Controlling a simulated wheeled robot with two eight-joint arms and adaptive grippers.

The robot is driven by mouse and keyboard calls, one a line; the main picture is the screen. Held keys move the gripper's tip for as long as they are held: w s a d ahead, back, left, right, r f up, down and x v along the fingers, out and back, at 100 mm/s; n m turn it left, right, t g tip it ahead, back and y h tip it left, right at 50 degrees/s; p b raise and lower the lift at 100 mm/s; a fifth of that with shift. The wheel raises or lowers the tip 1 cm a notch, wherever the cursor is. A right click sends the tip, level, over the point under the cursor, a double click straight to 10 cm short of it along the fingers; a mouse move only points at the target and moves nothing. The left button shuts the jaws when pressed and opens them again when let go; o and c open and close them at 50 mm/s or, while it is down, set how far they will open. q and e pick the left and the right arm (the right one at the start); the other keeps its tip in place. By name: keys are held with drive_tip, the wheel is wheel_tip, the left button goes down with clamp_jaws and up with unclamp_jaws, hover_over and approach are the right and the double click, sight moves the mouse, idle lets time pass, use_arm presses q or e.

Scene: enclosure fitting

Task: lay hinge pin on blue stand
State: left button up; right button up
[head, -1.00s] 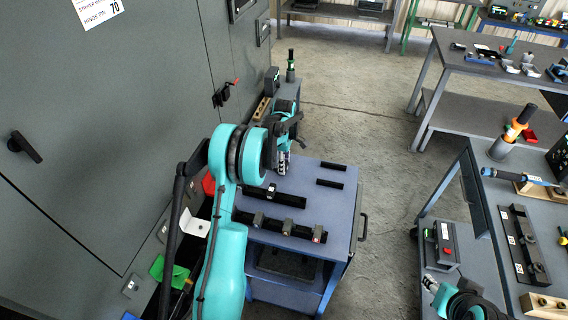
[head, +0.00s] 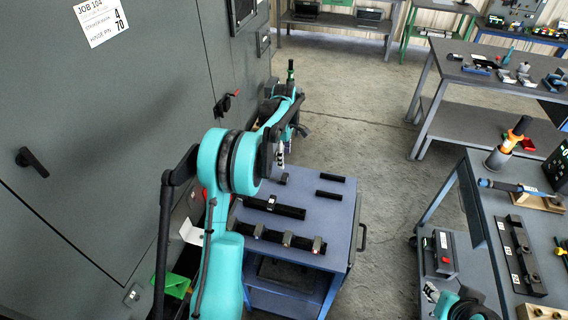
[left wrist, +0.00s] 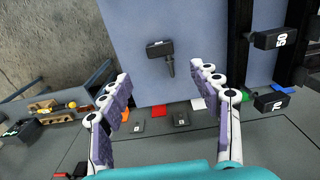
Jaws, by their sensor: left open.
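The blue stand (head: 335,225) is a cart with a blue top beside the grey cabinet; its top also shows in the left wrist view (left wrist: 215,25). A dark T-shaped piece, apparently the hinge pin (left wrist: 168,62), lies loose on the bare blue top; in the head view it is a small dark shape (head: 284,178). My left gripper (head: 280,158) is above the blue top near it. In the left wrist view its fingers (left wrist: 160,78) are spread, with the pin beyond and between the tips, apart from both. My right gripper (head: 431,292) is at the bottom right, too small to read.
Dark rails (head: 273,207) with blocks lie on the blue top; blocks marked 50 (left wrist: 272,39) and 70 (left wrist: 272,102) show in the wrist view. The grey cabinet (head: 110,130) stands close on the left. A grey workbench (head: 478,190) with tools stands right, across open floor.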

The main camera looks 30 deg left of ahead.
use_arm(q)
drive_tip(key=s+d+r+m+t, duration=0.3)
drive_tip(key=s+d+r+m, duration=0.6)
drive_tip(key=s+d+r, duration=0.3)
drive_tip(key=s+d+f+m+t, duration=0.1)
drive_tip(key=s+d+m+t, duration=0.1)
drive_tip(key=s+m, duration=0.3)
drive_tip(key=s+d+f+m+t, duration=0.1)
drive_tip(key=s+d+m, duration=0.4)
drive_tip(key=s, duration=0.7)
drive_tip(key=shift+d+f+m+t, duration=0.25)
drive_tip(key=shift+m+t, duration=0.35)
drive_tip(key=shift+m, duration=0.2)
